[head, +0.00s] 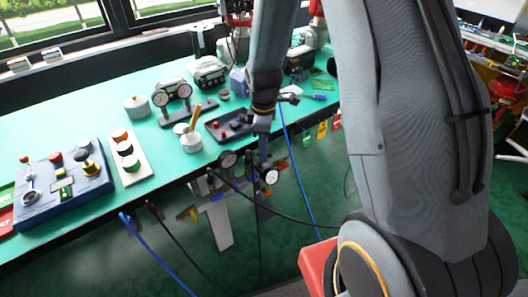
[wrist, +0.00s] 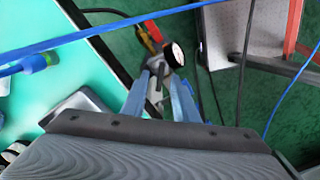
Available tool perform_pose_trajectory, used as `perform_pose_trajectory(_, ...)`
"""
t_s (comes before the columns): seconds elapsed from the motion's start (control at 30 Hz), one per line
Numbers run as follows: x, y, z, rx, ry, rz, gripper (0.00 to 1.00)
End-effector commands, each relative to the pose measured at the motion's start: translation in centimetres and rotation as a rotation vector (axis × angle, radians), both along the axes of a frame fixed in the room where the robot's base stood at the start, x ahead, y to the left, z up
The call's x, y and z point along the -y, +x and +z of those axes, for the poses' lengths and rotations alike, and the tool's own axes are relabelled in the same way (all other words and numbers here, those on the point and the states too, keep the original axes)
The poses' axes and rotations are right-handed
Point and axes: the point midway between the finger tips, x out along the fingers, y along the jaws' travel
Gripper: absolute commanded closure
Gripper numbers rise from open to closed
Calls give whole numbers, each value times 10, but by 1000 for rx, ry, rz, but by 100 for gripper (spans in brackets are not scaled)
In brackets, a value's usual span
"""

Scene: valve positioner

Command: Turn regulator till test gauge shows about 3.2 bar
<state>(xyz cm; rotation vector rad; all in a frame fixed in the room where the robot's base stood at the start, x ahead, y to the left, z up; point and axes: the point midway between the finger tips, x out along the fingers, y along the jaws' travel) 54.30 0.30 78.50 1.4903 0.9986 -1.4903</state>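My gripper (head: 263,150) reaches down at the front edge of the green bench in the head view. In the wrist view its two blue fingers (wrist: 164,78) stand apart. A grey metal fitting, perhaps the regulator (wrist: 158,92), shows between and beyond them; I cannot tell whether they touch it. A white-faced gauge with a black rim (wrist: 174,55) sits just beyond the fingertips. In the head view two small gauges, one at the right (head: 270,176) and one at the left (head: 228,159), hang by the bench edge. Their readings are too small to tell. The regulator's knob is not clear.
The bench (head: 85,125) carries a blue control box (head: 62,188), a white button panel (head: 130,158), a twin-gauge stand (head: 187,112), a pot with a brush (head: 191,142) and a dark tray (head: 229,125). Blue and black hoses hang in front of the bench, near my gripper.

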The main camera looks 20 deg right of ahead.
Motion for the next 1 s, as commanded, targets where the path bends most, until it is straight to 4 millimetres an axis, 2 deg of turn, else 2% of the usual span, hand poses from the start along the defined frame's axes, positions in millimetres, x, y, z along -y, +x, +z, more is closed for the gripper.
perform_pose_trajectory(0.1,1,-1,-16,-2,0,-2,73)
perform_pose_trajectory(0.23,1,-1,-26,-2,0,-4,73)
perform_pose_trajectory(0.6,3,0,-30,0,0,-6,73)
perform_pose_trajectory(0.77,3,0,-30,0,0,-7,100)
perform_pose_trajectory(1.0,3,-1,-30,0,0,-44,100)
